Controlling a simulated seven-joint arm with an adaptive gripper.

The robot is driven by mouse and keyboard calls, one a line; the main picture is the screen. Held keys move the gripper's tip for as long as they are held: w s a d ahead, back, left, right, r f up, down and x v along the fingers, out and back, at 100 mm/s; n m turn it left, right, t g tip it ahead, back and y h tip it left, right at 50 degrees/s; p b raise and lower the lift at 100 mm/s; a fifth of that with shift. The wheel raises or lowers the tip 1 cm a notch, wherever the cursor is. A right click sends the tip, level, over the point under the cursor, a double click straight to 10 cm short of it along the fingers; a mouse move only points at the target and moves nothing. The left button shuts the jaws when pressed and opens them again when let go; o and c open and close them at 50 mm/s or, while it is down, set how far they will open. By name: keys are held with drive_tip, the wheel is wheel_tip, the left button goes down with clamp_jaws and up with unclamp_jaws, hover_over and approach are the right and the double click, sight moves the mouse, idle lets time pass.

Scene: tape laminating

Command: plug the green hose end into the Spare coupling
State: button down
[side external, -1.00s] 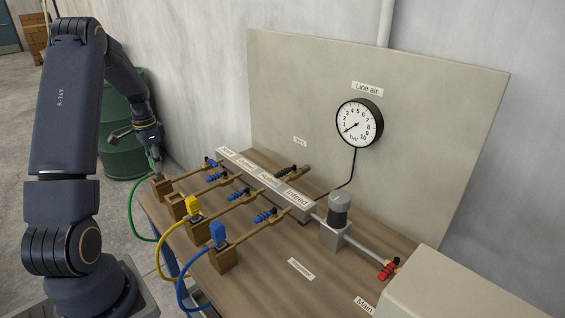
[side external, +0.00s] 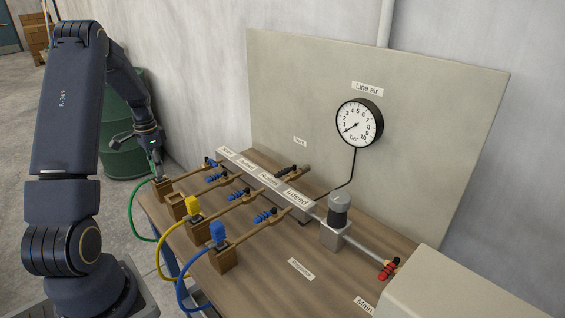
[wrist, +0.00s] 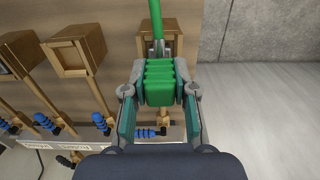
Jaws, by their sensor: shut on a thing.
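My gripper (side external: 156,172) is low over the far-left end of the bench in the side view. In the wrist view my gripper (wrist: 160,84) is shut on the ribbed green hose end (wrist: 160,82), with a finger on each side. The green hose (wrist: 157,22) runs away from it toward the top of that view, and hangs off the bench's left edge in the side view (side external: 133,208). A wooden holder (wrist: 173,24) shows partly behind the hose. The nearest coupling, with a blue sleeve (wrist: 146,133), lies beyond the gripper. The leftmost manifold label (side external: 227,153) is too blurred to read.
Yellow (side external: 193,206) and blue (side external: 217,233) hose ends stand in wooden holders to the right, with an empty holder (side external: 173,207) beside the green one's. Several blue-sleeved couplings line the grey manifold (side external: 265,184). A pressure gauge (side external: 359,124) hangs on the back panel.

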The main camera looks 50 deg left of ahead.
drive_tip(key=shift+f, duration=0.1)
drive_tip(key=c, duration=0.8)
unclamp_jaws()
drive_tip(key=shift+o, duration=0.2)
drive_tip(key=o, duration=0.4)
drive_tip(key=shift+r, duration=3.55)
